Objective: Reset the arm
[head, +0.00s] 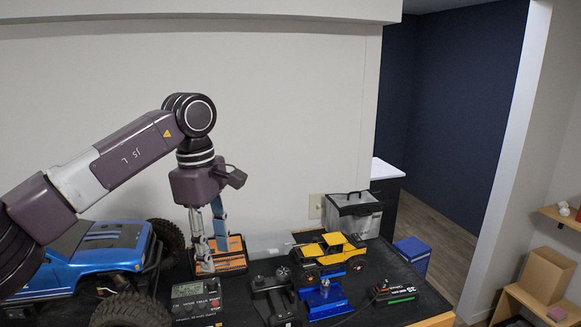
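My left arm reaches in from the left and bends down over the black work surface (240,292). Its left gripper (207,250) points straight down at an orange and black tool tray (235,258) near the wall. The finger area is small, with a grey linkage and a pale blue strip. I cannot tell whether it is open, shut or touching the tray. My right gripper is not in view.
A blue crawler (95,252) with large black wheels stands left, partly behind my arm. A display box (196,300), a controller (272,298), a charger (395,292) and a clear-sided case (352,215) stand nearby.

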